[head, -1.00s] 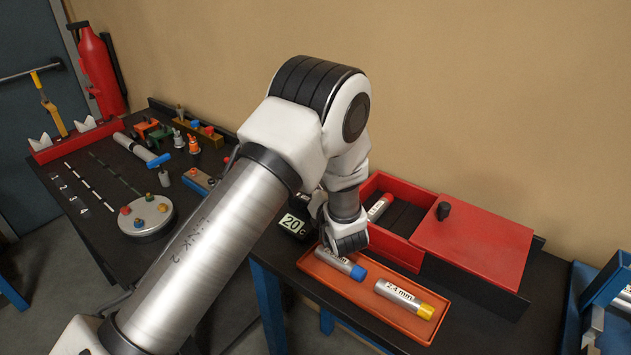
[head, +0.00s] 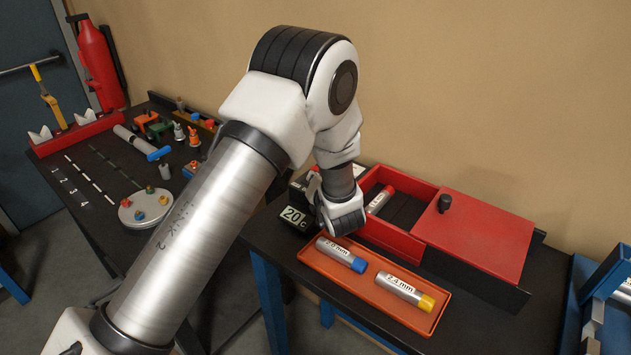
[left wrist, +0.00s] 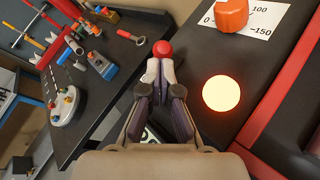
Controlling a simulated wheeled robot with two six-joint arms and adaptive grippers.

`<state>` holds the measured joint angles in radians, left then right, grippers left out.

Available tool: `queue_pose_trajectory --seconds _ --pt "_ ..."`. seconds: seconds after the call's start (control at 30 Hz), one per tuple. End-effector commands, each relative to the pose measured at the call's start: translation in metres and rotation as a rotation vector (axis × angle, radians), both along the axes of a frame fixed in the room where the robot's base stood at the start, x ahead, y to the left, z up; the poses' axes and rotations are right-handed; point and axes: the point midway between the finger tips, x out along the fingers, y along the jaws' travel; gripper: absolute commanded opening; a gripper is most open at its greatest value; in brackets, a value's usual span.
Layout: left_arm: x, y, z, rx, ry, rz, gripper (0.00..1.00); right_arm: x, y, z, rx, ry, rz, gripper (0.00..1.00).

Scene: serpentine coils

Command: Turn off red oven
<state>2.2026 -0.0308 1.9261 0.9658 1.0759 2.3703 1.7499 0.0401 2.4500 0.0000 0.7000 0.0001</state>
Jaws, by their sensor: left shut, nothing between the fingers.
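The red oven (head: 470,236) stands on the dark table at the right, its red lid slid to the right and its left part open. A metal tube with a red cap (head: 380,200) lies inside. In the left wrist view, the oven's dark panel shows a round glowing lamp (left wrist: 221,93), an orange knob (left wrist: 231,14) on a white scale, and a red round button (left wrist: 162,47). My left gripper (head: 343,224) is over the oven's left end, pointing down. Its shut fingertips (left wrist: 160,72) are right by the red button; I cannot tell whether they touch it.
A "20 C" display (head: 294,218) stands left of the gripper. An orange tray (head: 378,307) in front holds a blue-capped tube (head: 341,254) and a yellow-capped tube (head: 404,290). Another dark table (head: 88,195) with tools and a round plate is at the left.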

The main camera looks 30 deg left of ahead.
Motion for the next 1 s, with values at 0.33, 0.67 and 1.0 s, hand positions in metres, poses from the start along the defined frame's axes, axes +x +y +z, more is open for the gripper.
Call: queue_pose_trajectory --seconds 0.33,0.67,1.0 --pt "0.001 0.008 0.005 -0.158 0.008 0.0 0.0 0.0 0.0 -0.012 0.0 0.0 0.0 0.4" --pt "0.002 0.024 0.014 -0.44 0.028 0.0 0.0 0.0 0.0 -0.024 0.0 0.0 0.0 0.4" --pt "0.003 0.028 0.015 -0.535 0.042 -0.002 0.0 0.0 0.0 -0.023 0.0 0.0 0.0 0.4"
